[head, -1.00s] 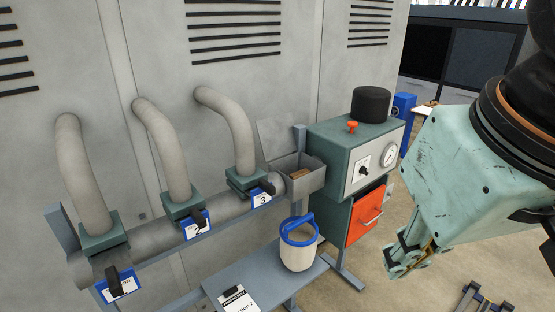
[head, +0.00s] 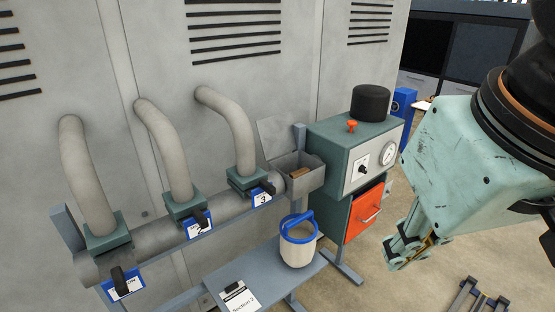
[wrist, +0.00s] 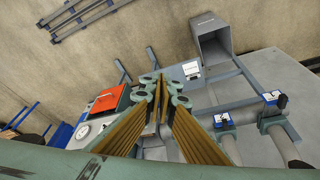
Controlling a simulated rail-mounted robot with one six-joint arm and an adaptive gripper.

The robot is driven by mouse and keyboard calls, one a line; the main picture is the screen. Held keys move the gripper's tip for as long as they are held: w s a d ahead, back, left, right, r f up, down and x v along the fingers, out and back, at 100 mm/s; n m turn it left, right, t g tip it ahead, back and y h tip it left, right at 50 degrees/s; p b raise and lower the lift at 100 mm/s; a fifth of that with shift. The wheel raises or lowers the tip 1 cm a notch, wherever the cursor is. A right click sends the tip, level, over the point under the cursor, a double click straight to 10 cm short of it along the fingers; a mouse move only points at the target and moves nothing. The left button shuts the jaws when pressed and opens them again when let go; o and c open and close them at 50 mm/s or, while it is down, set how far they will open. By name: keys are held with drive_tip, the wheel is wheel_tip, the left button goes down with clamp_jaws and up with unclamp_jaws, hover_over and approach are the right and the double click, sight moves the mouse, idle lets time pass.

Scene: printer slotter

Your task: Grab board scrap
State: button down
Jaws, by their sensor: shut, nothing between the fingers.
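A small brown piece that looks like the board scrap (head: 300,173) lies in the open grey box (head: 310,182) at the right end of the pipe, its lid raised, in the head view. My gripper (head: 391,262) hangs to the right of the box and in front of the red-drawer cabinet, apart from both. In the wrist view my gripper (wrist: 161,88) is shut, with nothing between its fingers. I cannot make out the scrap in the wrist view; the fingers cover the middle of the scene.
A green cabinet with a gauge and red drawer (head: 367,213) stands beside the box. Valves with blue labels line the pipe. A grey chute (wrist: 213,47) shows in the wrist view.

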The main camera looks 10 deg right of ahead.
drive_tip(key=c, duration=3.5)
unclamp_jaws()
drive_tip(key=o, duration=1.1)
drive_tip(key=shift+w+r, duration=0.1)
